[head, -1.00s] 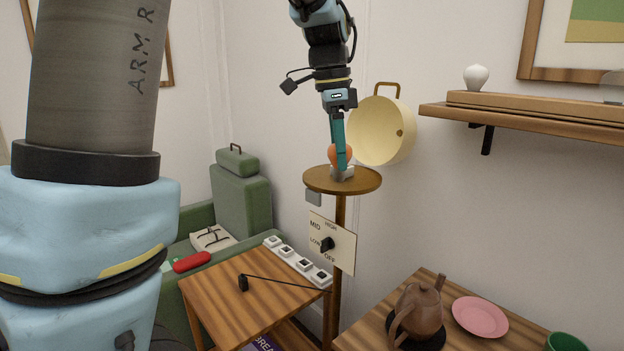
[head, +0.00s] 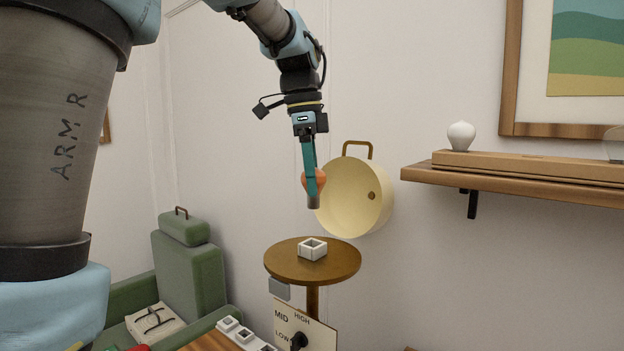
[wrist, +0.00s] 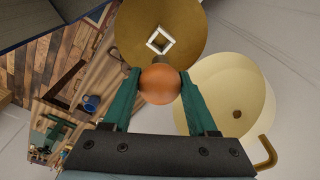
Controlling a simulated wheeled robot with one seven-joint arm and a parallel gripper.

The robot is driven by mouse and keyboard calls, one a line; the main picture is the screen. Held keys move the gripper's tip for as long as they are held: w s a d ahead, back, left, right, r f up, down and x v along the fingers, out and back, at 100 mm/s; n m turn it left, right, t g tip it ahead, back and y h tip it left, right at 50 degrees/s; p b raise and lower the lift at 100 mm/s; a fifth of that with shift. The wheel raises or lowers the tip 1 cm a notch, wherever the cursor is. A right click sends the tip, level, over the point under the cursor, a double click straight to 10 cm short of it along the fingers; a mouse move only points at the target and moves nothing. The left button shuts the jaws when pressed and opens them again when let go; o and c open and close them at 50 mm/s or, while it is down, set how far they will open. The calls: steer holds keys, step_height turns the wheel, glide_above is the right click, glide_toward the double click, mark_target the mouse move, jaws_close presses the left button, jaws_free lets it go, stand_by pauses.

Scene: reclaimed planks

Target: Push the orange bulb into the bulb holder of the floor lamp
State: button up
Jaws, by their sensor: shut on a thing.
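My gripper (head: 311,180) is shut on the orange bulb (head: 319,184), with the bulb's grey base pointing down. In the wrist view the orange bulb (wrist: 160,84) sits between the two teal fingers of my gripper (wrist: 160,90). The bulb holder (head: 312,249) is a white square socket on the round brown top of the floor lamp (head: 285,262). The bulb hangs above the holder, clear of it. In the wrist view the holder (wrist: 150,40) shows open and empty, just beyond the bulb.
A cream lampshade (head: 350,210) stands out from the wall close behind the bulb. A wall shelf (head: 520,180) with a white bulb (head: 461,136) is at the right. A control panel (head: 318,335) is on the lamp's post.

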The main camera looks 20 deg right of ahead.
mark_target(313, 208)
steer(key=shift+f+b, duration=2.6)
steer(key=shift+f, duration=0.4)
steer(key=shift+f+b, duration=0.75)
steer(key=shift+f, duration=0.65)
steer(key=shift+f+b, duration=0.35)
steer(key=shift+f, duration=0.25)
steer(key=o, duration=1.4)
steer(key=shift+r, duration=0.1)
steer(key=r, duration=0.7)
steer(key=a+r, duration=0.1)
steer(key=r, duration=0.2)
steer(key=shift+w+a+r+b, duration=0.1)
steer(key=shift+w+r+b, duration=0.15)
steer(key=shift+r+b, duration=0.05)
